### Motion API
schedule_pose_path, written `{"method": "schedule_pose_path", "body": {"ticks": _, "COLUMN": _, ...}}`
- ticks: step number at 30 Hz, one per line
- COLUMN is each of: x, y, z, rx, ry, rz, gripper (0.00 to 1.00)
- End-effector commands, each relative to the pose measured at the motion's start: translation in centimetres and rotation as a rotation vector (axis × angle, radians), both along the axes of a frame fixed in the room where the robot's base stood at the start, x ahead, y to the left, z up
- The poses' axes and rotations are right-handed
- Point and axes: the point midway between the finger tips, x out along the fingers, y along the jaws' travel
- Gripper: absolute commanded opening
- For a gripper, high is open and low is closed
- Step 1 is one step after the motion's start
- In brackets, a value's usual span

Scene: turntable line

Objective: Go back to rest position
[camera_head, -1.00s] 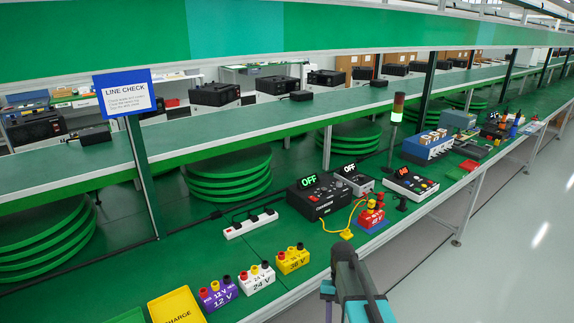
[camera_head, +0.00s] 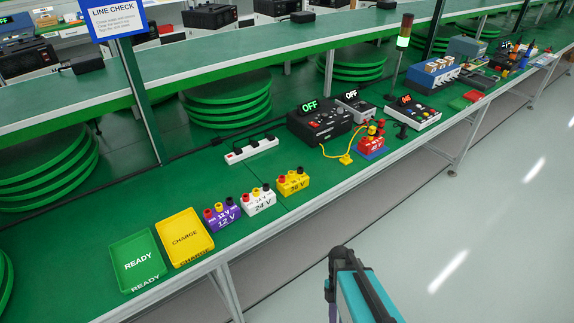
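My arm shows at the bottom, with its dark end (camera_head: 340,258) in front of the bench's near edge, over the grey floor. The fingers are not clear, so I cannot tell whether the gripper is open or shut. No object shows in it. It is apart from the things on the green bench (camera_head: 290,212). The nearest of these are the yellow 36 V block (camera_head: 293,182), the white 24 V block (camera_head: 259,202) and the purple 12 V block (camera_head: 222,217).
A yellow CHARGE tray (camera_head: 185,258) and green READY tray (camera_head: 137,285) lie at the bench's left. A black unit reading OFF (camera_head: 318,122), a power strip (camera_head: 251,150) and a red block (camera_head: 371,146) with a yellow cable stand farther back. The floor on the right is clear.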

Motion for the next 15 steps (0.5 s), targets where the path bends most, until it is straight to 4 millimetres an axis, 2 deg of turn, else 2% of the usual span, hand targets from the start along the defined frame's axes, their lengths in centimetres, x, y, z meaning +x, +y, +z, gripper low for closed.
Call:
{"method": "schedule_pose_path", "body": {"ticks": 1, "x": -1.2, "y": 0.0, "z": -0.5, "rx": -0.034, "ry": 0.006, "rz": -0.046, "gripper": 0.46}}
{"method": "schedule_pose_path", "body": {"ticks": 6, "x": -3.9, "y": 0.0, "z": -1.8, "rx": -0.157, "ry": 0.016, "rz": -0.21, "gripper": 0.46}}
{"method": "schedule_pose_path", "body": {"ticks": 15, "x": -7.6, "y": 0.0, "z": -3.4, "rx": -0.374, "ry": 0.013, "rz": -0.501, "gripper": 0.46}}
